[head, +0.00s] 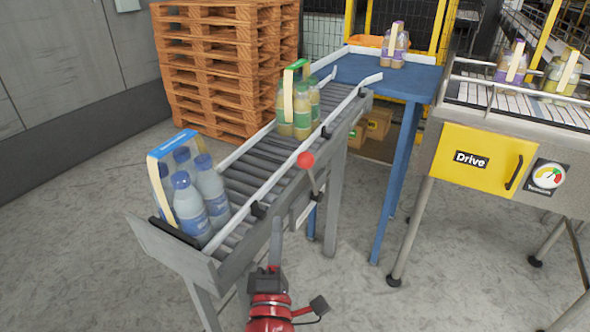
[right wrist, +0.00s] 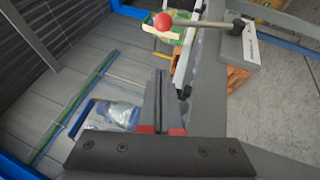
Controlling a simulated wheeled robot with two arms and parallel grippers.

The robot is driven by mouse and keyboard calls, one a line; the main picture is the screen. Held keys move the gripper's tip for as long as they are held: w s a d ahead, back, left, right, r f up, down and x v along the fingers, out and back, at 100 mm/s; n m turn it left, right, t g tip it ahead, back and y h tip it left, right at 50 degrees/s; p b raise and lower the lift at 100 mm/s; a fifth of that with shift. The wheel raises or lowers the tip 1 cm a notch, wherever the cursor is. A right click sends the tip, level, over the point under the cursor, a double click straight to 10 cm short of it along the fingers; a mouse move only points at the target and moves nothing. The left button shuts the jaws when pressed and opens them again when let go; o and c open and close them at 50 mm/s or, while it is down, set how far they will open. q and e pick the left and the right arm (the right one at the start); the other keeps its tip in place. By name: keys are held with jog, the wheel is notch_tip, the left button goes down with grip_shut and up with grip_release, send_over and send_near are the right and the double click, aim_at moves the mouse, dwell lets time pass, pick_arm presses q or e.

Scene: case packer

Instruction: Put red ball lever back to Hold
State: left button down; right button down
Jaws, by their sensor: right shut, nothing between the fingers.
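The red ball (head: 305,160) sits on the upper end of a thin metal lever (head: 314,182) at the side of the roller conveyor. The lever leans up and to the left from its pivot. In the right wrist view the ball (right wrist: 163,21) is near the top edge, with its rod running right to a grey box (right wrist: 238,50). My right gripper (head: 277,224) is shut and empty, below and left of the ball, apart from it in the picture. Its closed fingers (right wrist: 161,76) point towards the ball. The Hold marking cannot be read. My left gripper is not in view.
The roller conveyor (head: 247,172) carries a blue-topped bottle pack (head: 188,190) at its near end and a green-topped pack (head: 298,103) farther up. A blue table (head: 365,70), stacked pallets (head: 215,70) and a yellow Drive panel (head: 480,160) stand around.

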jog(key=d+p+x, duration=0.2)
jog(key=p+x, duration=0.3)
jog(key=x, duration=0.7)
jog(key=shift+w+d+r, duration=0.15)
jog(key=shift+d+r, duration=0.1)
jog(key=shift+d, duration=0.2)
